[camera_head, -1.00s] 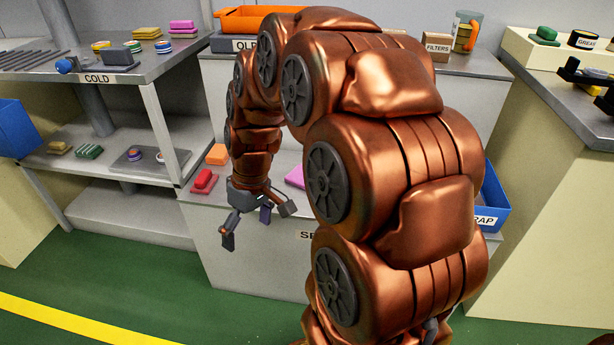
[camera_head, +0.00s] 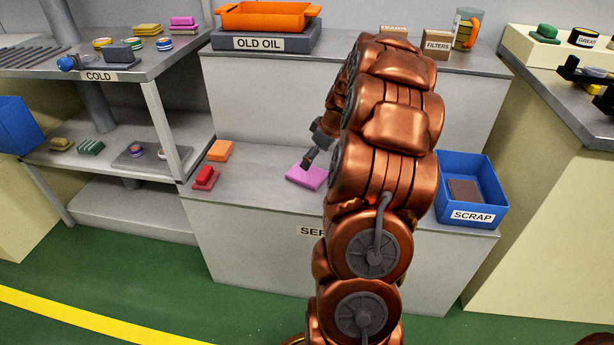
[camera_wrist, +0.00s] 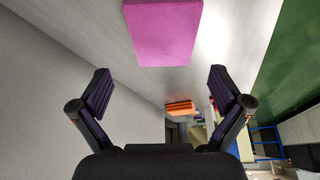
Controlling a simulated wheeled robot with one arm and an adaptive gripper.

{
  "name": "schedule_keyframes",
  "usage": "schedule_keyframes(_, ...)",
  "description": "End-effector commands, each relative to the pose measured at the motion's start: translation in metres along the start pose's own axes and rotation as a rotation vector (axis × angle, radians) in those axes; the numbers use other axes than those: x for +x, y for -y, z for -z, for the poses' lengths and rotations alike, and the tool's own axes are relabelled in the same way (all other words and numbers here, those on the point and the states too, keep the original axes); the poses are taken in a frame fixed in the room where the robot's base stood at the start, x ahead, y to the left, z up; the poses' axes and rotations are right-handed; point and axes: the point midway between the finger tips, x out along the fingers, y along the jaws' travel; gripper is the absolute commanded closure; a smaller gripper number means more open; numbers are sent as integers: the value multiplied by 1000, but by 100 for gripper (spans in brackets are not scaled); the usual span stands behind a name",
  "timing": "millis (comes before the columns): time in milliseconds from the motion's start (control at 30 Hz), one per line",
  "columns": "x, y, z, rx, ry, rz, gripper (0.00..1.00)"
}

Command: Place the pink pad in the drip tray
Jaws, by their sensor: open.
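The pink pad (camera_head: 307,176) lies flat on the lower bench ledge in the head view. It also shows in the wrist view (camera_wrist: 163,32), at the top of the picture, beyond the fingertips. My gripper (camera_head: 311,157) is at the pad's upper right in the head view, partly hidden by my arm. In the wrist view my gripper (camera_wrist: 160,84) has its two fingers spread wide with nothing between them. An orange tray (camera_head: 262,22), probably the drip tray, sits on the grey base (camera_head: 250,43) labelled OLD OIL on the upper ledge.
A red block (camera_head: 205,178) and an orange block (camera_head: 220,151) lie left of the pad. A blue SCRAP bin (camera_head: 472,216) with a brown piece inside is at right. The COLD shelf (camera_head: 125,72) stands left, with another pink stack (camera_head: 182,22) on it. A FILTERS box (camera_head: 436,45) sits behind.

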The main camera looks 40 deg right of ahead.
Motion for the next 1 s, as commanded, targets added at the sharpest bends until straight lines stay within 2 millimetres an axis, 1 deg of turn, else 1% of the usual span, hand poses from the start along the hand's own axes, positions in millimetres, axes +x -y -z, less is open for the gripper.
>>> schedule_keyframes(33, 6, 0, -1, 0, 1, 1, 0)
schedule_keyframes(167, 13, 1, -2, 1, 1, 2, 0)
schedule_keyframes(233, 20, 2, -4, 1, 3, 3, 0)
schedule_keyframes(400, 45, 6, -11, 2, 5, 7, 0)
schedule_keyframes(500, 56, 5, -10, 2, 4, 6, 0)
schedule_keyframes(600, 60, 5, -9, 1, 3, 4, 0)
schedule_keyframes(767, 59, 5, -8, 1, 2, 3, 0)
schedule_keyframes(800, 59, 5, -8, 1, 2, 3, 1)
schedule_keyframes(833, 59, 5, -8, 1, 2, 3, 4)
schedule_keyframes(1000, 58, 5, -8, 1, 2, 3, 22)
